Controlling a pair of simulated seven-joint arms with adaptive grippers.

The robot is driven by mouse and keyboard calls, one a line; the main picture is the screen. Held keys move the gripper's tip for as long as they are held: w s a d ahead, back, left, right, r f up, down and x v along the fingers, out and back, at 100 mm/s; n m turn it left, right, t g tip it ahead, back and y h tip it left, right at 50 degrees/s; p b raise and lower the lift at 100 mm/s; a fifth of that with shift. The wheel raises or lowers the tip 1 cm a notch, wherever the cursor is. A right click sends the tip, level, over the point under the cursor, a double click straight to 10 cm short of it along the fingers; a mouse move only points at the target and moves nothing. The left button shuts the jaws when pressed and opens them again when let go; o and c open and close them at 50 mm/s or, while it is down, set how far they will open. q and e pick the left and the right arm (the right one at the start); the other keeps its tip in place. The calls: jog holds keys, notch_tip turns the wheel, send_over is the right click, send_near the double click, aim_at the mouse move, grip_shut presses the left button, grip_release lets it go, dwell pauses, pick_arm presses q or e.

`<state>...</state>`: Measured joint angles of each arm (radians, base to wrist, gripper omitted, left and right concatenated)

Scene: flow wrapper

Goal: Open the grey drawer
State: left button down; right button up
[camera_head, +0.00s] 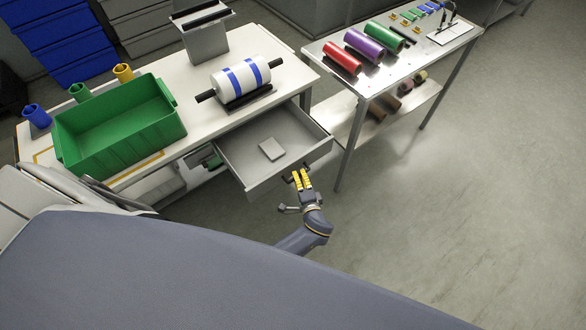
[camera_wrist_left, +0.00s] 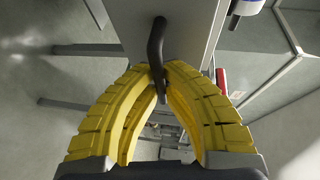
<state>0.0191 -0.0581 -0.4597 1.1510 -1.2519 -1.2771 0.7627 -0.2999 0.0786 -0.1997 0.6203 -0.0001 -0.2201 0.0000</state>
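The grey drawer (camera_head: 240,165) stands pulled out from under the white table, and its inside shows in the head view. A small flat light-grey block (camera_head: 272,149) lies in it. My left gripper (camera_head: 299,176) is at the drawer's front, its yellow fingers close together at the dark handle. In the left wrist view the fingertips (camera_wrist_left: 158,72) meet around the dark bent handle (camera_wrist_left: 155,42) on the grey drawer front (camera_wrist_left: 185,25). The fingers cover part of the handle. My right gripper is not in view.
On the white table (camera_head: 200,120) are a green bin (camera_head: 120,128), a white roll with blue bands (camera_head: 240,78) and a grey stand (camera_head: 205,40). A metal table (camera_head: 410,55) with coloured rolls stands to the right. The floor in front and right is clear.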

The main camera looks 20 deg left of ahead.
pick_arm(q)
jog(key=shift+s+d, duration=0.1)
jog(key=shift+d, duration=0.45)
jog(key=c, duration=1.5)
grip_release()
jog(key=shift+a, duration=0.1)
jog(key=v, duration=0.7)
jog(key=shift+s, duration=0.25)
jog(key=shift+r, duration=0.1)
